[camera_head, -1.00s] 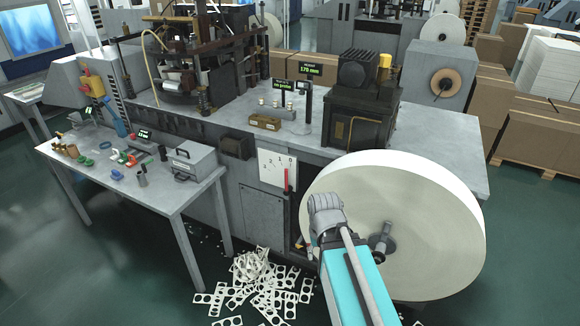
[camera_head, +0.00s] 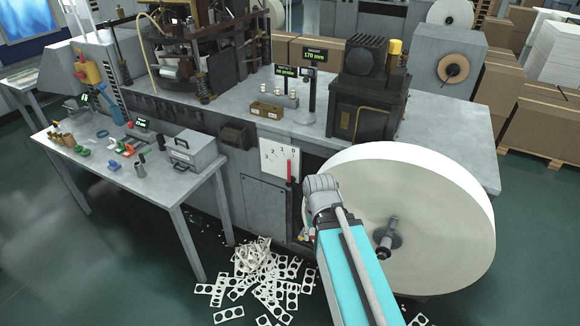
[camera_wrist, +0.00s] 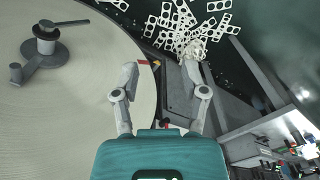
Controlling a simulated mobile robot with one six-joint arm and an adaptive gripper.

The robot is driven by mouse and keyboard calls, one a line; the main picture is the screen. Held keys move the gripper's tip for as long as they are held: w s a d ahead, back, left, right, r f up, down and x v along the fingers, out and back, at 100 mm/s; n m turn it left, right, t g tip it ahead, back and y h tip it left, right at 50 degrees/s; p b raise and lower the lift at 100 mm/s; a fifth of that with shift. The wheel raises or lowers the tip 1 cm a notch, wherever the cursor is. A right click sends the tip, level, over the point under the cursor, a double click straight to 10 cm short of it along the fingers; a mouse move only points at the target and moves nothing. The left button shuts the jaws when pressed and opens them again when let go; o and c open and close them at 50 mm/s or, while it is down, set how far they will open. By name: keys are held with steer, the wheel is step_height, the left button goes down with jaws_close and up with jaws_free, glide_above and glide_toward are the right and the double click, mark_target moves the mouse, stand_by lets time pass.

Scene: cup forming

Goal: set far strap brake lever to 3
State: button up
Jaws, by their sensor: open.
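A white scale plate (camera_head: 270,157) with numbers is on the machine's front, left of the big paper roll (camera_head: 440,200). A red lever (camera_head: 289,172) stands upright at the plate's right edge, near the 0. In the wrist view a small red and yellow part (camera_wrist: 149,62) shows between and beyond the fingertips; I cannot tell whether it belongs to a brake lever. My gripper (camera_wrist: 160,71) is open, its two grey fingers apart with nothing held. In the head view its fingers are mostly hidden behind my wrist, in front of the roll's left edge.
The roll also fills the left of the wrist view (camera_wrist: 60,100), close beside the left finger, with its hub (camera_wrist: 45,40) sticking out. Punched card scraps (camera_head: 265,280) lie on the floor below. A side table (camera_head: 150,190) with tools and a grey box stands at left.

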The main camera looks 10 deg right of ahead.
steer(key=w+f+n+t+h+b, duration=0.2)
steer(key=w+f+n+h+b, duration=0.3)
steer(key=w+b, duration=0.4)
steer(key=w+f+n+t+h+b, duration=0.2)
steer(key=w+f+n+h+b, duration=0.25)
steer(key=w+n+b, duration=0.5)
steer(key=w+a+n+t+h+b, duration=0.2)
steer(key=w+a+n+t+b, duration=0.2)
steer(key=w, duration=0.4)
steer(key=w+a+f+n+t+h+b, duration=0.1)
steer(key=w+a+n+t+b, duration=0.3)
steer(key=w+a+n+b, duration=0.2)
steer(key=w+a+n, duration=0.1)
steer(key=w+n, duration=0.1)
steer(key=w, duration=0.1)
steer(key=shift+w+h+b, duration=0.15)
steer(key=shift+h+b, duration=0.15)
steer(key=shift+h, duration=0.05)
steer(key=shift+w+d, duration=0.1)
steer(key=shift+d, duration=0.1)
steer(key=x, duration=1.3)
steer(key=shift+w+d, duration=0.15)
steer(key=shift+w, duration=0.1)
